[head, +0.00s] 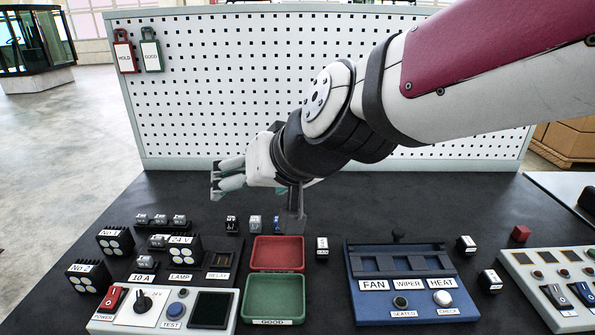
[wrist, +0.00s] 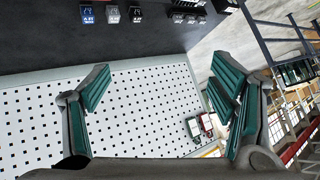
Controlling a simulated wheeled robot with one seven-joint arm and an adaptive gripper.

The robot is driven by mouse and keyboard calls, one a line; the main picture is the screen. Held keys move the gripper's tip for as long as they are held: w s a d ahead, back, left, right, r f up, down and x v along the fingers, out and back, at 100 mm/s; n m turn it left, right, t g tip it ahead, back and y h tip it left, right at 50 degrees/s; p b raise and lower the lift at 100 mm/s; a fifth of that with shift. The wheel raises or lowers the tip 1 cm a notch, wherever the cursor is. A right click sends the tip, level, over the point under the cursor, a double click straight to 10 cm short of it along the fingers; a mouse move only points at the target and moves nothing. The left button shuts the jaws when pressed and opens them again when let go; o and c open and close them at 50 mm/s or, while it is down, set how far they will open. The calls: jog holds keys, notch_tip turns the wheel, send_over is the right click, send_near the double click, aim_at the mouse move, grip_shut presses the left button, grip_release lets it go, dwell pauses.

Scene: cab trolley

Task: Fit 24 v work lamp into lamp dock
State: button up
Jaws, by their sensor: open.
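The lamp marked 24 V (head: 184,247) is a black block with round white lenses. It stands upright at the dock labelled LAMP (head: 180,277), between the 10 A place and the relay place. The lamp hides most of the dock, so I cannot tell how fully it is seated. My gripper (head: 215,180) is above the back of the table, before the pegboard, apart from the lamp. In the wrist view my gripper (wrist: 165,100) is open with nothing between its fingers. The 24 V lamp is not visible in the wrist view.
Lamps No.1 (head: 115,241) and No.2 (head: 87,275) stand left of the dock. A test panel (head: 140,325) lies in front. A red and green box (head: 273,316) and a blue panel (head: 360,305) are to the right. Small blocks (head: 255,223) stand below my arm. The pegboard (head: 240,80) bounds the back.

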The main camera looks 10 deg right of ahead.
jog(key=s+d+f+m+g+h, duration=0.1)
jog(key=s+d+f+g+h, duration=0.1)
jog(key=s+d, duration=0.7)
jog(key=s+d+f+g+h, duration=0.2)
jog(key=s+d+h, duration=0.1)
jog(key=s+d, duration=0.7)
jog(key=shift+s+d+f+m+g, duration=0.2)
jog(key=shift+s+d+m+g, duration=0.15)
jog(key=shift+d, duration=0.4)
notch_tip(320, 180, up, 3)
jog(key=shift+f+p, duration=0.15)
jog(key=shift+p, duration=0.85)
